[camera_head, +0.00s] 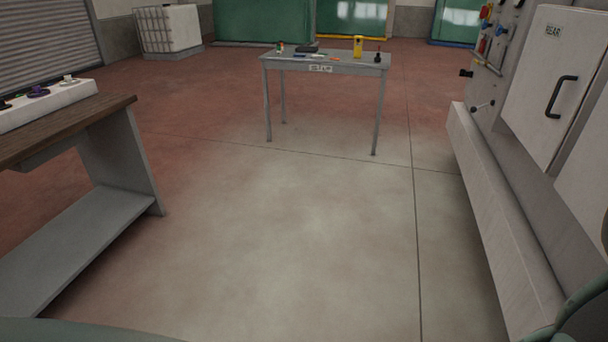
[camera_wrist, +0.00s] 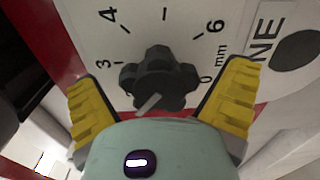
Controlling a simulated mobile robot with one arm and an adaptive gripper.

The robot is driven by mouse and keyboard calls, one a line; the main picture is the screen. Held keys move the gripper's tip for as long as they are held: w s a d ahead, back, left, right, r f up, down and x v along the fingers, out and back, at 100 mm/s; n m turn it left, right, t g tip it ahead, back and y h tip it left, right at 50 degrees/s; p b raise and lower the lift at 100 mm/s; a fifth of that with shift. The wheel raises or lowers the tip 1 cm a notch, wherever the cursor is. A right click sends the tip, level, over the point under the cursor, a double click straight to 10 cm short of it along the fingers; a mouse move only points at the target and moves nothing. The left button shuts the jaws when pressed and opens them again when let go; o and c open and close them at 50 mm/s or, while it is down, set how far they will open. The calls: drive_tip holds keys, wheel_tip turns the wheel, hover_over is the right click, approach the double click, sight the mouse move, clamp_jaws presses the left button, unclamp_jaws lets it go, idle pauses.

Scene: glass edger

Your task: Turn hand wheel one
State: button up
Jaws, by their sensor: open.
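Hand wheel one (camera_wrist: 160,80) is a black lobed knob in the middle of the wrist view. A light grey mark on it points to the lower left. Behind it is a white dial plate (camera_wrist: 150,20) with 3, 4, 6, 0 and "mm", and the letters "NE" at the right. My gripper (camera_wrist: 165,72) is open, with one yellow finger left of the wheel and one right of it. I cannot tell whether the fingers touch it. My gripper's pale green body hides the plate below the wheel. Neither gripper nor wheel can be made out in the head view.
A machine with a white cabinet door (camera_head: 545,85) and a low ledge runs along the right. A workbench (camera_head: 110,130) stands at the left. A grey table (camera_head: 345,65) with small items is farther back. The floor (camera_head: 290,230) between them is clear.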

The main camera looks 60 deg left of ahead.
drive_tip(key=m, duration=0.6)
drive_tip(key=shift+r, duration=0.1)
drive_tip(key=m, duration=0.2)
drive_tip(key=m+p, duration=0.1)
drive_tip(key=m, duration=0.1)
drive_tip(key=m+p, duration=0.1)
drive_tip(key=m, duration=0.1)
drive_tip(key=shift+s+r, duration=0.1)
drive_tip(key=shift+r, duration=0.15)
drive_tip(key=shift+d+m+p, duration=0.1)
drive_tip(key=shift+m+p, duration=0.8)
drive_tip(key=shift+m, duration=0.2)
drive_tip(key=m+p, duration=0.2)
drive_tip(key=p, duration=0.1)
drive_tip(key=shift+r+m+p, duration=0.2)
drive_tip(key=shift+m+p, duration=0.15)
drive_tip(key=shift+m, duration=0.05)
drive_tip(key=m+p, duration=0.1)
drive_tip(key=p, duration=0.2)
drive_tip(key=m+p, duration=0.2)
drive_tip(key=p, duration=0.2)
drive_tip(key=shift+s+d+f, duration=0.1)
drive_tip(key=shift+f, duration=0.1)
